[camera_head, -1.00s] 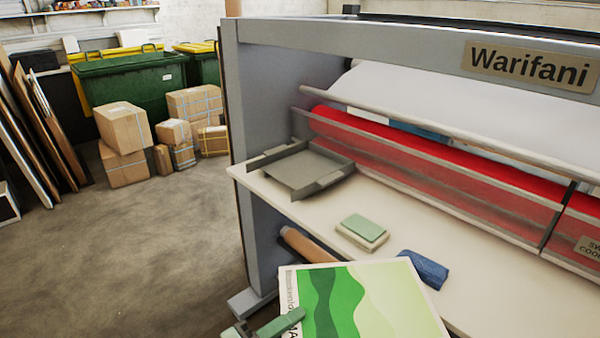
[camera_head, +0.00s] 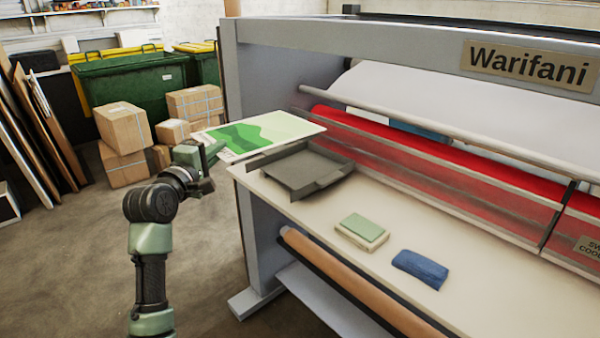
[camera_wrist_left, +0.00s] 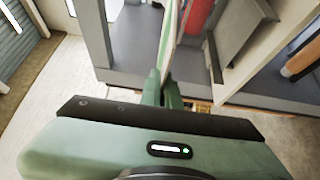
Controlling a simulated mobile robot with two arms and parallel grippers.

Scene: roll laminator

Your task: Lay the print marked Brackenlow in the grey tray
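The print (camera_head: 262,133), white-bordered with green wavy bands, is held out flat by its left end. Its lettering is too small to read now. My left gripper (camera_head: 211,153) is shut on that end, left of the tray. In the left wrist view the print shows nearly edge-on (camera_wrist_left: 168,38) between the fingers (camera_wrist_left: 163,92). The grey tray (camera_head: 300,170) sits at the left end of the laminator's table and looks empty. The print hangs above and behind the tray's far left side in the head view; the exact gap cannot be told. My right gripper is not in view.
The cream table (camera_head: 330,208) also holds a green-topped pad (camera_head: 362,228) and a blue folded cloth (camera_head: 420,268), clear of the tray. The laminator's upright (camera_head: 265,90) and red roller (camera_head: 430,150) stand behind. Cartons (camera_head: 124,128) stand on the floor at the left.

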